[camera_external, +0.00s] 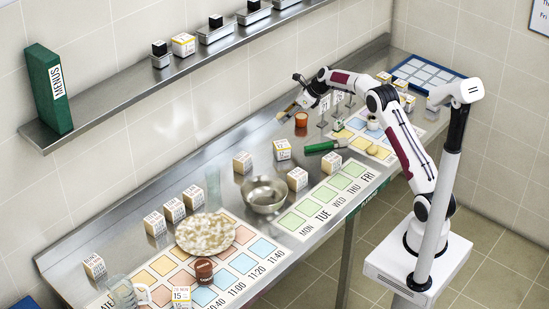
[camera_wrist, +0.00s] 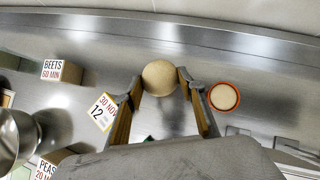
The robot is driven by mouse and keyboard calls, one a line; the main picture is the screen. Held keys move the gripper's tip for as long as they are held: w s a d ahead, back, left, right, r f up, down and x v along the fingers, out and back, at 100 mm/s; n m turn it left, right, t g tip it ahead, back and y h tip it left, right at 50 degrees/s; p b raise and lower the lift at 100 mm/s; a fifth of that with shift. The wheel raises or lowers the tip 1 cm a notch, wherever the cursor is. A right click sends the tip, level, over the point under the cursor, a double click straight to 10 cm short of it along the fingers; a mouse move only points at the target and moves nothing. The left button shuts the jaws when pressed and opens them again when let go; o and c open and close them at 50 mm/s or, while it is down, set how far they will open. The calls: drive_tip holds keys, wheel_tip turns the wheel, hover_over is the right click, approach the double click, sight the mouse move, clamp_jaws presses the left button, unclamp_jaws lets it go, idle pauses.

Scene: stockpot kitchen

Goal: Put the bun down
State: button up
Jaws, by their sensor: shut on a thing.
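The bun (camera_wrist: 160,77) is round and pale tan. In the wrist view it sits between the tips of my gripper's two wood-coloured fingers (camera_wrist: 158,84), which are shut on it. Steel counter shows around it. In the outside view my gripper (camera_external: 293,103) is over the back part of the steel counter (camera_external: 130,204), near the wall. The bun cannot be made out clearly there. I cannot tell whether it touches the counter.
An orange cup (camera_wrist: 224,96) stands close to the right of the bun, and also shows in the outside view (camera_external: 301,119). A dated block (camera_wrist: 103,112) and the BEETS block (camera_wrist: 62,70) are left.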

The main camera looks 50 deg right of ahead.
drive_tip(key=shift+f, duration=1.5)
drive_tip(key=shift+f, duration=2.5)
drive_tip(key=shift+f, duration=0.1)
drive_tip(key=o, duration=1.2)
drive_tip(key=shift+c, duration=0.2)
drive_tip(key=shift+v, duration=1.2)
drive_tip(key=v, duration=0.9)
drive_tip(key=shift+s+r, duration=0.25)
drive_tip(key=shift+r, duration=0.05)
